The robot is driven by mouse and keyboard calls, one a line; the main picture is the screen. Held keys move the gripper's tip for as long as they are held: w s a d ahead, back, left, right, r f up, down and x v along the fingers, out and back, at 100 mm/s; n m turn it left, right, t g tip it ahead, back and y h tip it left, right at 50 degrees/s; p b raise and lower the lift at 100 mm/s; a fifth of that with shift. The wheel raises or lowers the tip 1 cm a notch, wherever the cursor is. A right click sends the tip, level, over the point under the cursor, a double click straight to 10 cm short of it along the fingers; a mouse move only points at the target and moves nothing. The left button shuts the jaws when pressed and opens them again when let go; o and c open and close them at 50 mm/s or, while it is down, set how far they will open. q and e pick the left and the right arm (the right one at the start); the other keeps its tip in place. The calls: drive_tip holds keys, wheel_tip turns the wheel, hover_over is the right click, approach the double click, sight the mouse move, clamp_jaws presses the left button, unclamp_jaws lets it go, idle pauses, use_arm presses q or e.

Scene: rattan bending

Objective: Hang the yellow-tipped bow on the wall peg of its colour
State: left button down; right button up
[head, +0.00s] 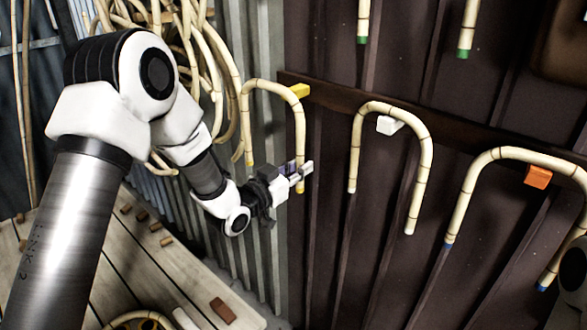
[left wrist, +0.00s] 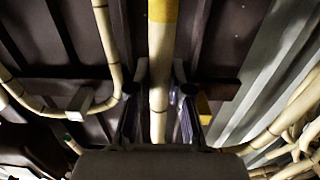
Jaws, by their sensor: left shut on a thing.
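The yellow-tipped bow (head: 265,83) is a pale rattan arch, upright with both legs down. My left gripper (head: 300,173) is shut on its right leg, just above the yellow tip. The left leg hangs free, with its yellow end near the bundled canes. The yellow peg (head: 299,90) shows at the outer upper right of the bow's bend; I cannot tell whether they touch. In the left wrist view the held leg (left wrist: 158,95) runs between the fingers, its yellow band at the top. The yellow peg (left wrist: 204,108) shows just right of it. My right gripper is out of view.
A white peg (head: 389,125) and an orange peg (head: 538,177) on the dark rail each carry a bow, one white-tipped and one blue-tipped. Green-tipped legs hang above. Bundled canes (head: 205,50) crowd the upper left. A plank table (head: 170,270) with small blocks lies below.

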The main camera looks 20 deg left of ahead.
use_arm(q)
drive_tip(key=f+b+x, duration=0.1)
drive_tip(key=x, duration=0.7)
drive_tip(key=shift+f, duration=0.25)
drive_tip(key=shift+s+d, duration=0.1)
idle(0.4)
drive_tip(key=c, duration=1)
unclamp_jaws()
drive_tip(key=shift+s, duration=0.1)
drive_tip(key=v, duration=1.1)
drive_tip(key=shift+s, duration=0.35)
